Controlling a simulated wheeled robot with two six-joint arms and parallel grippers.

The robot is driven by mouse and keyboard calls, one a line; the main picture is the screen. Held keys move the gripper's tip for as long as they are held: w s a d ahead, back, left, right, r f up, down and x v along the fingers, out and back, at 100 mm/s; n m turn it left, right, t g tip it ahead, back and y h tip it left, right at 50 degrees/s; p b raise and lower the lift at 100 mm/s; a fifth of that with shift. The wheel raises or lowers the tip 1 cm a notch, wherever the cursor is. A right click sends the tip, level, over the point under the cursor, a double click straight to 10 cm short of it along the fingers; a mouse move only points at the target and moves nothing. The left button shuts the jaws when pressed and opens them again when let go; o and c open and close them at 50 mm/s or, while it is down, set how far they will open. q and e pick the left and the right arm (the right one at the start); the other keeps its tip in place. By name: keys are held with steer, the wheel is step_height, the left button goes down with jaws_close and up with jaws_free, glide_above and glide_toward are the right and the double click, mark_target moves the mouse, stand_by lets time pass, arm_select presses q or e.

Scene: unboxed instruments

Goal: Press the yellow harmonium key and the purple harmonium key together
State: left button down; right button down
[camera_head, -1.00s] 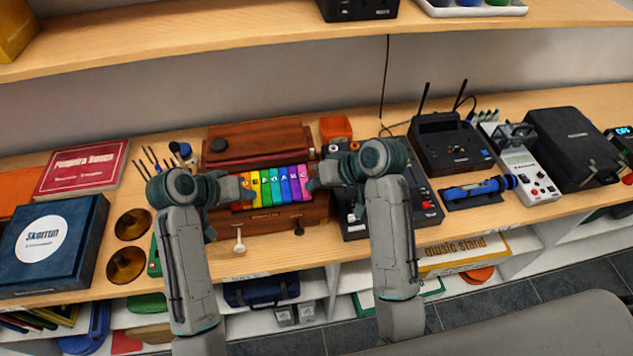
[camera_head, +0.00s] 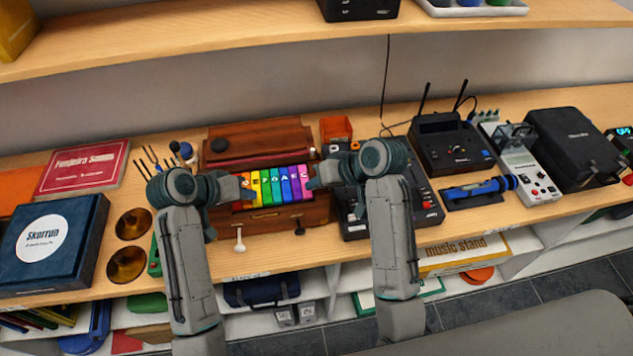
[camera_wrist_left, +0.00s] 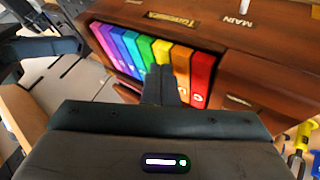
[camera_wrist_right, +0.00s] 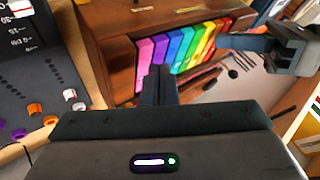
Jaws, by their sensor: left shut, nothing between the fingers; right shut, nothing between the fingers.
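The harmonium (camera_head: 225,222) is a brown wooden box with a row of rainbow keys. The yellow key (camera_head: 266,189) is left of the row's middle; it also shows in the left wrist view (camera_wrist_left: 160,50). The purple key (camera_head: 296,186) is near the right end, beside a magenta one; it also shows in the right wrist view (camera_wrist_right: 160,46). My left gripper (camera_head: 246,190) is shut and empty, its tips in front of the yellow and orange keys (camera_wrist_left: 162,70). My right gripper (camera_head: 312,184) is shut and empty, its tips by the purple and magenta keys (camera_wrist_right: 164,70). Contact with any key cannot be told.
A black mixer-like panel (camera_head: 420,200) stands just right of the harmonium. An orange box (camera_head: 335,128) sits behind my right gripper. Two amber discs (camera_head: 127,262) and a blue box (camera_head: 50,245) lie to the left. An upper shelf (camera_head: 220,35) spans the back.

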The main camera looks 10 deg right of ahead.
steer(key=shift+w+a+f, duration=0.15)
steer(key=shift+a+f, duration=0.05)
steer(key=shift+f, duration=0.1)
stand_by(0.4)
